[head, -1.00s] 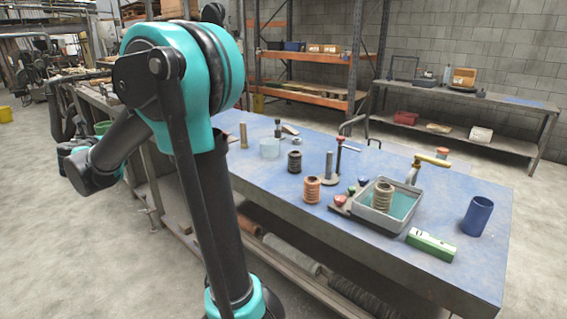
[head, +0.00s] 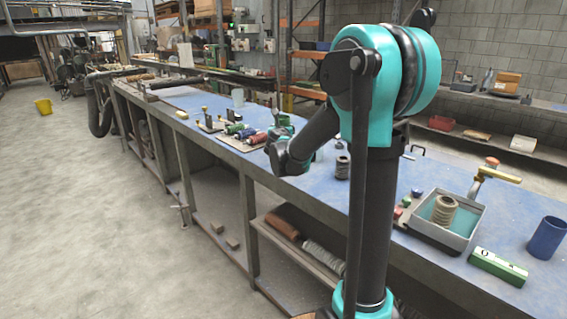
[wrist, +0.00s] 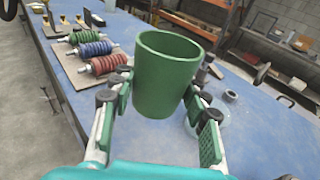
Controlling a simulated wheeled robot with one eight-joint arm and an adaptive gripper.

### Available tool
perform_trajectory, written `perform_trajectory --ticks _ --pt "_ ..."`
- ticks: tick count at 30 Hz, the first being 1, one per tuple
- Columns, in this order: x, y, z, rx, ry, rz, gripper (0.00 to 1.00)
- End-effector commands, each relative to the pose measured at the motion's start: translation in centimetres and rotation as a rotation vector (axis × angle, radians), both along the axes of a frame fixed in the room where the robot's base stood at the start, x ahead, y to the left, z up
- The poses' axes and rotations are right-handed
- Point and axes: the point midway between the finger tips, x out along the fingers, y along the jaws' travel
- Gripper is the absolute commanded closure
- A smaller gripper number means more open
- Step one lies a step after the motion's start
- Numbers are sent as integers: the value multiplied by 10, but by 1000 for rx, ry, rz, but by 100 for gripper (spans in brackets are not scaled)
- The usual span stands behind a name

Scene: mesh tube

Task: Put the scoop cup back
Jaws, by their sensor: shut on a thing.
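A plain green cup (wrist: 165,75) stands out in the middle of the wrist view, upright with a slight tilt, its open rim up. My gripper (wrist: 162,94) is shut on it, with one finger on each side of its wall. The cup is held over the blue bench top (wrist: 258,130). In the head view my arm's end hangs near the bench's front edge, and I cannot make out the fingers or the cup there.
A board of red, blue and green coils (wrist: 90,48) lies left of the cup. A pale clear container (wrist: 219,115) stands partly hidden behind it. In the head view, a grey tray (head: 466,229), a blue cup (head: 546,238) and a green box (head: 498,267) stand at right.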

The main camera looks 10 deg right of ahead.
Motion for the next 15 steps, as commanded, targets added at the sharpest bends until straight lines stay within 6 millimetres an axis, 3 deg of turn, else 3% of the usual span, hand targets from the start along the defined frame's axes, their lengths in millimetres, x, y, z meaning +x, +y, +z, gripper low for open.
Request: perform_trajectory --ticks 9,15 --pt "1 0 -71 0 0 -1 88" --pt "1 0 -95 0 0 -1 88"
